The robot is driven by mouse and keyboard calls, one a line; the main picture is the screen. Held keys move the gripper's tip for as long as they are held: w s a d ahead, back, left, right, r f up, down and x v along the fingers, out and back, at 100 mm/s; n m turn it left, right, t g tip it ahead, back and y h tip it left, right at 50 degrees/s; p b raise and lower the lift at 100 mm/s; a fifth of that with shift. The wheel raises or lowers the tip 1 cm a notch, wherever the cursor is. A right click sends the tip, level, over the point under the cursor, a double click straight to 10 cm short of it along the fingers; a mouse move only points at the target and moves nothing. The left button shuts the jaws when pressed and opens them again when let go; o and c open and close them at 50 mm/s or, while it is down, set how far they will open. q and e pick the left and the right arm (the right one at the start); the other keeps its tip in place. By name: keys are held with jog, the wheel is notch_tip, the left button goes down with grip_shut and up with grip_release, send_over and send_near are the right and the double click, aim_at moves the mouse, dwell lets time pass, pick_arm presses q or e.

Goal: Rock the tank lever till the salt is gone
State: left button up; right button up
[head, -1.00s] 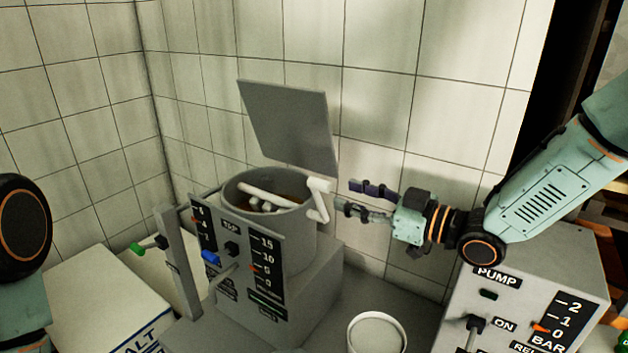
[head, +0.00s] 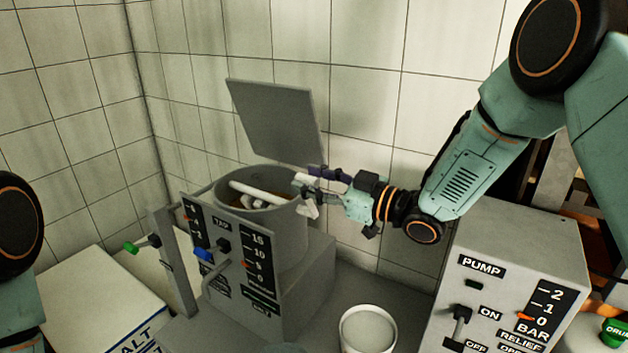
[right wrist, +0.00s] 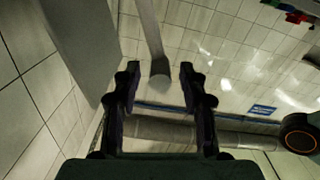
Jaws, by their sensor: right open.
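The grey tank (head: 275,235) stands by the wall with its lid (head: 275,118) raised. A white lever (head: 308,208) is at the tank's right rim; white bars (head: 262,192) lie across the tank mouth above brownish contents. My right gripper (head: 309,182) is open at the lever, its fingers partly covering it. In the right wrist view a pale rod-like part, likely the lever (right wrist: 151,40), comes down to between the open fingertips (right wrist: 160,72); contact cannot be told. I cannot make out loose salt in the tank. Only my left arm shows at the left edge.
A panel with gauges and a blue-handled tap (head: 204,255) fronts the tank. A green-tipped handle (head: 131,248) is left of it. A box lettered "ALT" (head: 85,290) stands lower left. A white bucket (head: 367,312) and the pump unit (head: 480,240) stand to the right.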

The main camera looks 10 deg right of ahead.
jog(key=shift+w+a+f, duration=0.15)
jog(key=shift+w+a, duration=0.05)
jog(key=shift+w, duration=0.05)
jog(key=shift+w+a, duration=0.1)
jog(key=shift+a, duration=0.05)
jog(key=shift+c, duration=1.5)
jog(key=shift+s+d, duration=0.25)
jog(key=c, duration=0.5)
grip_shut()
